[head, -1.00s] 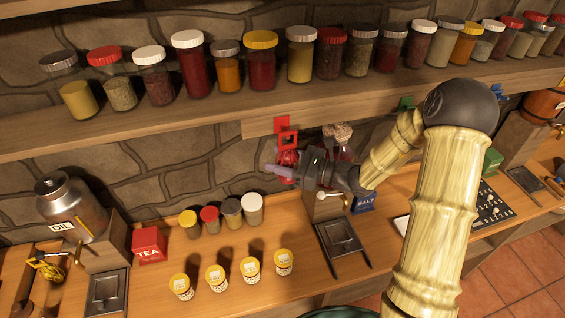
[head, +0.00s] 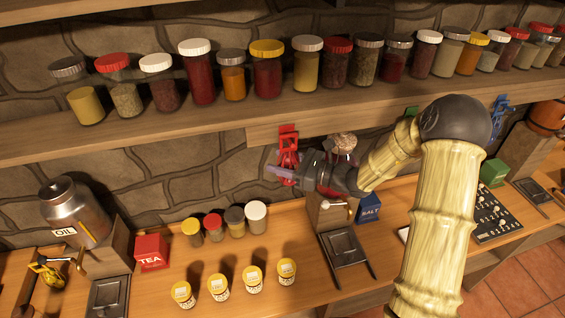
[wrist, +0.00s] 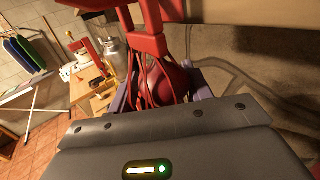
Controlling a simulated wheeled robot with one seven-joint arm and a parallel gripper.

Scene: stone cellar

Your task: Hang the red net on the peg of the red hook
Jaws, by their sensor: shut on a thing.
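The red hook (head: 288,131) is fixed to the front edge of the wooden shelf in the head view. The red net (head: 289,158) is right below it, and its upper part overlaps the hook in the picture. My gripper (head: 279,173) is shut on the net from the right. In the wrist view the net (wrist: 165,82), with its red strings and a round dark red load, is between my purple fingers (wrist: 158,92). Red frame parts cross above it, close under the shelf; I cannot tell whether the net's loop is around the peg.
The shelf (head: 130,132) carries a row of spice jars above my gripper. A green hook (head: 411,111) is farther right on the shelf edge.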

